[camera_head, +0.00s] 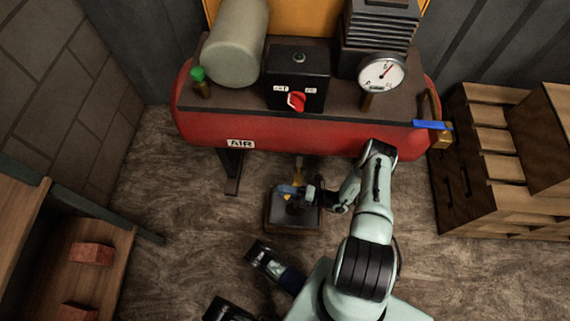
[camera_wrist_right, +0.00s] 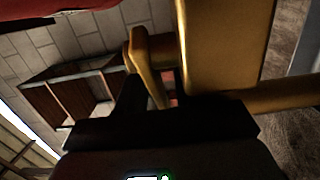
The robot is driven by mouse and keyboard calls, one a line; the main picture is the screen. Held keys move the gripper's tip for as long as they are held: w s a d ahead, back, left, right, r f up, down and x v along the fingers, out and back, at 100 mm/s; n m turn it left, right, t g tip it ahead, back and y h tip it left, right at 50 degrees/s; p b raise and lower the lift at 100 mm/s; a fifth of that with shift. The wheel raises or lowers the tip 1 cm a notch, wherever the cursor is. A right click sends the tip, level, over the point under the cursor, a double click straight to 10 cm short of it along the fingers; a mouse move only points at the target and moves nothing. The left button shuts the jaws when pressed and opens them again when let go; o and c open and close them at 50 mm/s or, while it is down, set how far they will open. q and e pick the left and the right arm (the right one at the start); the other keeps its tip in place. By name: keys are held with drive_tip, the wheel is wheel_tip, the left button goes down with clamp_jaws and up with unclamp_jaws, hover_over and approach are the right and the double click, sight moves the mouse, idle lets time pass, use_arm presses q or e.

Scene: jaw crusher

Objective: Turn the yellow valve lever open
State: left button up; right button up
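A brass-yellow valve lever (camera_wrist_right: 148,65) shows close up in the right wrist view, joined at its top to a larger yellow valve body (camera_wrist_right: 225,45). In the head view a small yellow part (camera_head: 298,172) hangs below the red tank, partly hidden. My right gripper (camera_head: 296,192) is under the tank beside it. In the wrist view its dark fingers (camera_wrist_right: 155,95) stand on either side of the lever's lower end, with a narrow gap beside the lever. Contact is not clear. Dark parts low in the head view look like my left gripper (camera_head: 268,263), its fingers unclear.
The red air tank (camera_head: 290,132) carries a gauge (camera_head: 382,75), a switch box (camera_head: 298,80) and, at its right, a blue-handled valve (camera_head: 432,125). A dark tray (camera_head: 292,226) lies below the gripper. Wooden crates (camera_head: 500,195) stand right, a shelf with bricks (camera_head: 92,254) left.

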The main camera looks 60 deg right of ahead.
use_arm(q)
drive_tip(key=shift+w+d+r+t+p, duration=0.1)
drive_tip(key=shift+w+r+t+p, duration=0.1)
drive_tip(key=shift+w+r+p, duration=0.3)
drive_tip(key=shift+w+d+r+t+p, duration=0.1)
drive_tip(key=shift+w+r+t, duration=0.15)
drive_tip(key=shift+w, duration=0.45)
use_arm(e)
drive_tip(key=v, duration=1.3)
drive_tip(key=shift+s, duration=0.2)
